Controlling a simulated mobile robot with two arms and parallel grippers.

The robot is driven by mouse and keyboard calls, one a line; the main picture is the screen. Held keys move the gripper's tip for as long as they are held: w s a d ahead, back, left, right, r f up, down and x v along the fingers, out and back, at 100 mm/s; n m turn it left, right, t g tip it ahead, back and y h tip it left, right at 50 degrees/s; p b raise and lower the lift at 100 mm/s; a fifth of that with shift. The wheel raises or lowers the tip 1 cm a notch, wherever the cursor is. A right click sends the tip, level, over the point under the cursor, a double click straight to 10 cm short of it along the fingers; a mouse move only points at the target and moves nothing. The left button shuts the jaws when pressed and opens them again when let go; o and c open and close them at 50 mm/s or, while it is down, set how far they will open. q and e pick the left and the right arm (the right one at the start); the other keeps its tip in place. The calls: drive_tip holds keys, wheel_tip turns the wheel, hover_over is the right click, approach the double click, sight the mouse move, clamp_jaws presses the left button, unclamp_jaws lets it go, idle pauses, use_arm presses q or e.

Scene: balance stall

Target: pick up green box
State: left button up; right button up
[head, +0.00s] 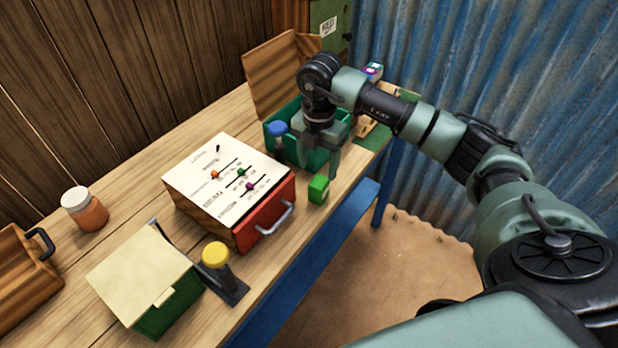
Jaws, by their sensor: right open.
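A small bright green box (318,189) sits near the front edge of the wooden table, right of the red drawer unit. My right gripper (318,168) points down just above and behind the green box, in front of a larger green bin. Its fingers are apart, and nothing shows between them. One finger comes down close to the green box; I cannot tell whether it touches. My left gripper is not in view.
The drawer unit (265,217) with a white slider top stands left of the box. Behind is the green bin (331,138) with a blue-topped item (277,129). A yellow-knobbed lever (216,256), a lidded green box (145,275) and a jar (86,210) stand left.

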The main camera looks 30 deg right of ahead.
sight(319, 182)
drive_tip(key=shift+f, duration=0.5)
drive_tip(key=shift+s+f+p, duration=0.3)
drive_tip(key=shift+f+p, duration=0.15)
drive_tip(key=shift+f, duration=0.2)
drive_tip(key=shift+s+f+p, duration=0.3)
drive_tip(key=shift+f+p, duration=0.15)
drive_tip(key=shift+f, duration=0.15)
wheel_tip(319, 182, down, 3)
drive_tip(key=shift+w+r+p, duration=0.1)
drive_tip(key=shift+p, duration=0.25)
drive_tip(key=shift+w+f, duration=0.1)
drive_tip(key=shift+f, duration=0.4)
clamp_jaws()
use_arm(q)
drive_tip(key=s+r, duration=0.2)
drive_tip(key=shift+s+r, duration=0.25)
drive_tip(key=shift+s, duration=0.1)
